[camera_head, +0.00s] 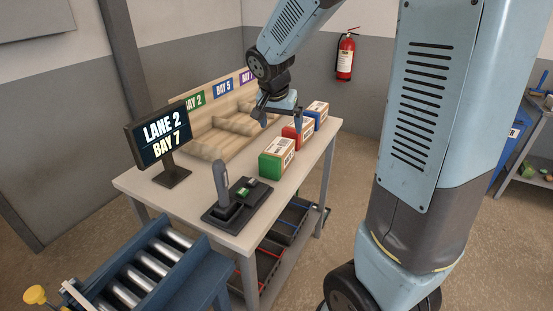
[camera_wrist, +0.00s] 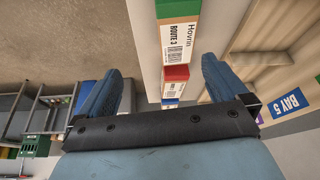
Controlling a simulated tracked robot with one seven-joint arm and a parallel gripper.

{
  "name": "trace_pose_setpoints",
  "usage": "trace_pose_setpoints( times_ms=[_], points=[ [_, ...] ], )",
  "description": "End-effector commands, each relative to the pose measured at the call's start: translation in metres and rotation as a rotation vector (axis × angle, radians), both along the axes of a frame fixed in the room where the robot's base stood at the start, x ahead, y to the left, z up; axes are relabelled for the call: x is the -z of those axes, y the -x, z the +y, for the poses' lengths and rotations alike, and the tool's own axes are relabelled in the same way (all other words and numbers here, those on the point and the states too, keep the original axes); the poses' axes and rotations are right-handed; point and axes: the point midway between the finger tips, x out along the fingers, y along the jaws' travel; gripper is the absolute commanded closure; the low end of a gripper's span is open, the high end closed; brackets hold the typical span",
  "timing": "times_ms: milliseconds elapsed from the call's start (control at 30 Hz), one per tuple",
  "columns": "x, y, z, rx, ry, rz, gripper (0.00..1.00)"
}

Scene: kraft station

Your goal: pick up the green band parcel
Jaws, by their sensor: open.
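The green band parcel (camera_head: 276,159) is a kraft box with a green band and a white label, standing on the table near its right edge. In the wrist view the green band parcel (camera_wrist: 180,25) is at the top, partly cut off, its label reading "Hovrin" and "ROUTE 3". My gripper (camera_head: 280,119) is open and empty above the table, farther back than the green parcel and over the row of parcels. In the wrist view my gripper (camera_wrist: 158,90) shows its two blue fingers spread wide, with the red parcel seen between them.
A red band parcel (camera_head: 297,130) and a blue band parcel (camera_head: 317,112) stand behind the green one. A wooden bay rack (camera_head: 208,149) fills the left back. A screen (camera_head: 160,137) reads "LANE 2 BAY 7". A label scanner-like handle (camera_head: 222,185) stands at the front on a dark base.

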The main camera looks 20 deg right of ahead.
Motion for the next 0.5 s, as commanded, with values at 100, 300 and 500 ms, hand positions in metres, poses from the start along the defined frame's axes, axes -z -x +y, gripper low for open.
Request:
trace_pose_setpoints(
  times_ms=[100,300,500],
  points=[
    [0.019,-0.019,0.007,0.040,0.004,0.003,0.00],
    [0.036,-0.035,0.013,0.080,0.005,-0.004,0.00],
    [0.054,-0.042,0.010,0.089,0.007,-0.003,0.00]
  ],
)
